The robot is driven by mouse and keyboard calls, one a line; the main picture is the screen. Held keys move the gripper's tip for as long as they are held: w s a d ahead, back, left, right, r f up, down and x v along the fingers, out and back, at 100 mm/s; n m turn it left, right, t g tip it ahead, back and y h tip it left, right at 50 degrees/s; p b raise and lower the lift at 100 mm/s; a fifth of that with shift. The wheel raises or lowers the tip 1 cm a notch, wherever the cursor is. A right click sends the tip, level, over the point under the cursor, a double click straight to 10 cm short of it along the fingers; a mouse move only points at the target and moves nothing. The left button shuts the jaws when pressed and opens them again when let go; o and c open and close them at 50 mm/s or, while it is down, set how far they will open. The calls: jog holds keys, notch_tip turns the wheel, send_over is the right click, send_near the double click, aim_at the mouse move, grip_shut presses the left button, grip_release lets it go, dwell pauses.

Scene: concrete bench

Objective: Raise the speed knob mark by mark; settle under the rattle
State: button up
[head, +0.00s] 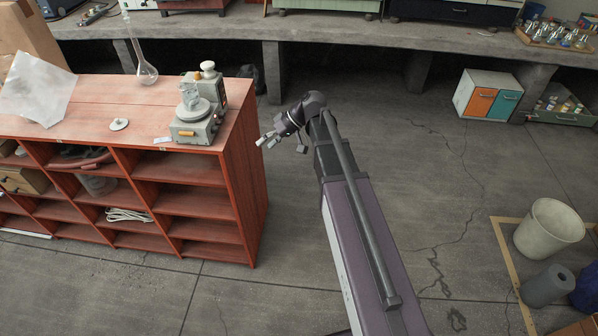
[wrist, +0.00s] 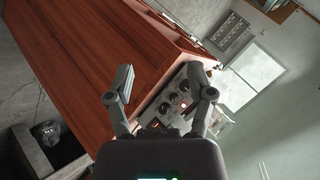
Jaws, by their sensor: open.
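The red shelf unit (head: 190,172) has its right edge close to my gripper. A long-necked flask (head: 146,72), a small white disc (head: 119,124) and a paper sheet (head: 38,88) are on its top. Open floor lies right, with a white bin (head: 548,230) farther off.

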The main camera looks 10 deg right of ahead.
jog(key=s+d+m+h+p, duration=0.2)
jog(key=s+d+h, duration=0.1)
jog(key=s, duration=0.3)
jog(key=s+d+f+m+h+p, duration=0.1)
jog(key=s+d+m+h+p, duration=0.1)
jog(key=s+h, duration=0.3)
jog(key=shift+s+d+f, duration=0.25)
jog(key=shift+s+d, duration=0.6)
jog(key=shift+s, duration=0.45)
jog(key=s+d+h, duration=0.1)
jog(key=s+d+m+p, duration=0.1)
jog(key=s, duration=0.1)
jog(key=shift+d+r+h, duration=0.1)
jog(key=shift+r+h, duration=0.3)
jog(key=shift+w+f, duration=0.1)
dwell(2.5)
